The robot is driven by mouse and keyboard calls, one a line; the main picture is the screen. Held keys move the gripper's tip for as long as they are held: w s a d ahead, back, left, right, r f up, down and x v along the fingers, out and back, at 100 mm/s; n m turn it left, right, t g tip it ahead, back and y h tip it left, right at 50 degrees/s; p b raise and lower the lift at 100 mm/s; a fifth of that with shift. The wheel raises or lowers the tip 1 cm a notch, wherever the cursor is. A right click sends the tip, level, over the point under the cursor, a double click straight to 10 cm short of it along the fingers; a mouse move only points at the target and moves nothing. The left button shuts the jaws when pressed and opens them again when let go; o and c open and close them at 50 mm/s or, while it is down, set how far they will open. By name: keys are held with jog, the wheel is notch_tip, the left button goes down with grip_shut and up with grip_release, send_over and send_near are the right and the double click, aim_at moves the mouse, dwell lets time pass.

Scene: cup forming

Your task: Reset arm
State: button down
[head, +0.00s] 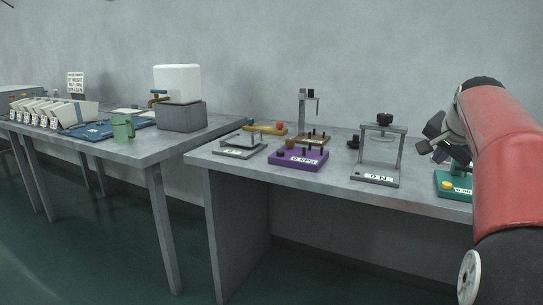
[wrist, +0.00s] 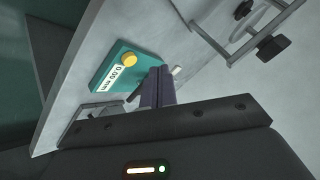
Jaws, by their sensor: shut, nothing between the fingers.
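My arm, red and dark, reaches in from the right edge of the head view. My gripper (head: 436,138) is at its end, over the right part of the right table (head: 232,168). In the wrist view the fingers of my gripper (wrist: 157,75) are together, with nothing seen between them. They point toward a teal device (wrist: 113,72) with a yellow knob and a label reading 0.00 mm. The teal device also shows in the head view (head: 447,184), partly hidden by my arm. I cannot tell the exact gap between the fingertips and the device.
A grey frame (head: 378,179) labelled 0 N stands left of my gripper. A purple block (head: 298,159), a grey stand (head: 238,146) and a yellow piece (head: 266,129) stand further left.

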jog(key=s+a+f+n+y, duration=0.1)
jog(key=s+a+n, duration=0.1)
jog(key=a, duration=0.4)
jog(key=s+a+f+n, duration=0.1)
jog(key=s+a+f, duration=0.15)
jog(key=a, duration=0.35)
jog(key=s+a+f+n+g+y, duration=0.1)
jog(key=s+a+f+n, duration=0.4)
jog(key=s+a+f, duration=0.3)
jog(key=s+a+f+n+g+y, duration=0.1)
jog(key=s+a+f+n, duration=0.3)
jog(key=s+a+f, duration=0.5)
jog(key=s, duration=0.5)
jog(key=shift+f+n+y, duration=0.3)
jog(key=shift+f+n, duration=0.1)
